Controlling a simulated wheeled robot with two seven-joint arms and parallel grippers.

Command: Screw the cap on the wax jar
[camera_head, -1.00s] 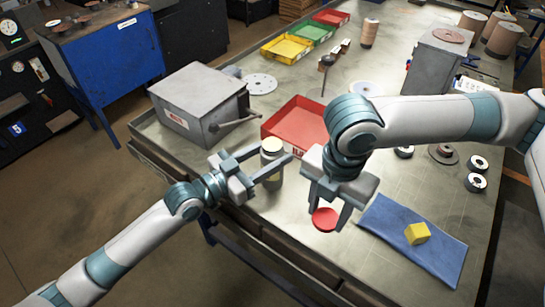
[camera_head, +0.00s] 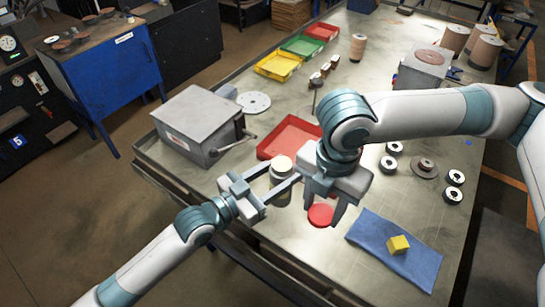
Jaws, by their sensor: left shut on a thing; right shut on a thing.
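The wax jar (camera_head: 281,194) is a pale cylinder with a light, uncapped top, near the front edge of the workbench. My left gripper (camera_head: 284,181) is shut on it from the left, with a finger on each side; the jar looks upright. The red round cap (camera_head: 320,215) is in my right gripper (camera_head: 322,209), which points down and is shut on it. The cap appears below and to the right of the jar's top in the picture, apart from it. I cannot tell how high the cap is above the bench.
A blue cloth (camera_head: 365,239) with a yellow block (camera_head: 398,245) lies to the right. A red tray (camera_head: 290,128) is behind the jar, and a grey metal box (camera_head: 195,120) stands to the left. Several small discs lie at the right. The bench front between cap and cloth is narrow.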

